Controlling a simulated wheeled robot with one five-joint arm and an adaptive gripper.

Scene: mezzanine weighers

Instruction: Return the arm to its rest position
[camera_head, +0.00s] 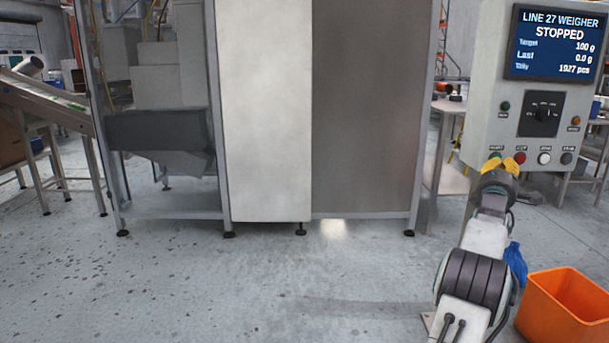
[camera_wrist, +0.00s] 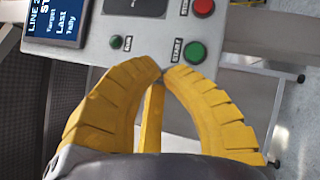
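My gripper (camera_head: 505,162) has yellow fingers and is raised in front of the lower left part of the grey control panel (camera_head: 480,105). In the wrist view my gripper (camera_wrist: 162,70) has its fingertips together, with nothing seen between them. The tips are beside the green START button (camera_wrist: 195,52); whether they touch the panel cannot be told. The red STOP button (camera_wrist: 203,7) is above it in that view. The screen (camera_head: 553,45) reads LINE 27 WEIGHER, STOPPED, target 100 g, last 0.0 g, tally 1927 pcs. My arm rises from the lower right of the head view.
An orange bin (camera_head: 565,310) stands on the floor right of my arm, with a blue item (camera_head: 516,262) beside it. A tall machine cabinet (camera_head: 265,110) stands ahead. A sloped conveyor (camera_head: 45,95) is at the left. The floor (camera_head: 250,285) before the cabinet is clear.

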